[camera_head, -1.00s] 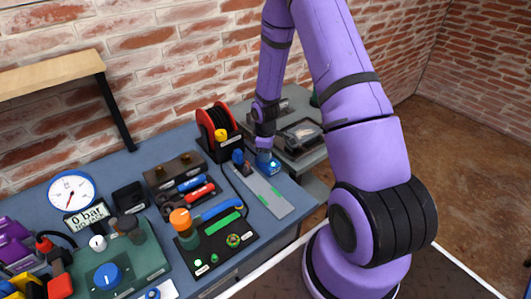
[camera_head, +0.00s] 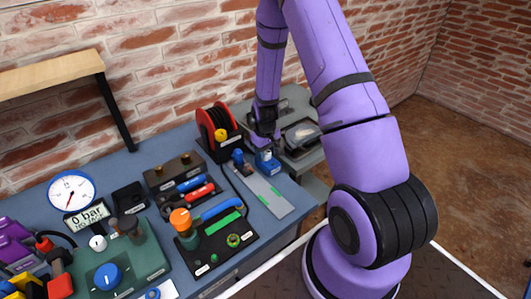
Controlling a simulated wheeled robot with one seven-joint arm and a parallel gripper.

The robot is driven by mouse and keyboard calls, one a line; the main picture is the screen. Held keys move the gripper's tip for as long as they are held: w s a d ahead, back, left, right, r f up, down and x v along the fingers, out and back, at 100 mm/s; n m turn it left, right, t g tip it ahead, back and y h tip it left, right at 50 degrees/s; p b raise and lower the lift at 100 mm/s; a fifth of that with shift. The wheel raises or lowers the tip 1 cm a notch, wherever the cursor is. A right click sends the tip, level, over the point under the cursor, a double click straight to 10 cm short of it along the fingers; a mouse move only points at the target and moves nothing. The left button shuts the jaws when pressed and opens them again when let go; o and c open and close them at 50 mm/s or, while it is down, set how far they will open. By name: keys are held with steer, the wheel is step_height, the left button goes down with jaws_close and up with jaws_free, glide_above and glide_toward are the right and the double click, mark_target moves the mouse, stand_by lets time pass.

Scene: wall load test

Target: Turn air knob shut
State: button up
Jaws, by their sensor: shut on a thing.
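A green panel (camera_head: 135,264) at the lower left carries a large blue knob (camera_head: 107,277) with a white pointer line and a smaller white knob (camera_head: 97,243). Which of them is the air knob cannot be told from any label. Behind it stand a round dial gauge (camera_head: 71,190) and a display (camera_head: 87,216) reading 0 bar. My gripper (camera_head: 263,147) is far to the right of this panel, at the bench's back right. It points down and is shut on a small blue block (camera_head: 267,163), beside a grey strip. The fingertips are small and partly hidden.
A black board (camera_head: 215,247) with an orange-topped post (camera_head: 181,218) lies between the panel and my gripper. A wooden shelf (camera_head: 50,76) overhangs the left.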

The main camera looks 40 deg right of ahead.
mark_target(266, 151)
steer(key=m, duration=0.4)
steer(key=shift+m, duration=2.3)
steer(key=o, duration=0.9)
steer(key=shift+o, duration=0.2)
step_height(266, 151, up, 11)
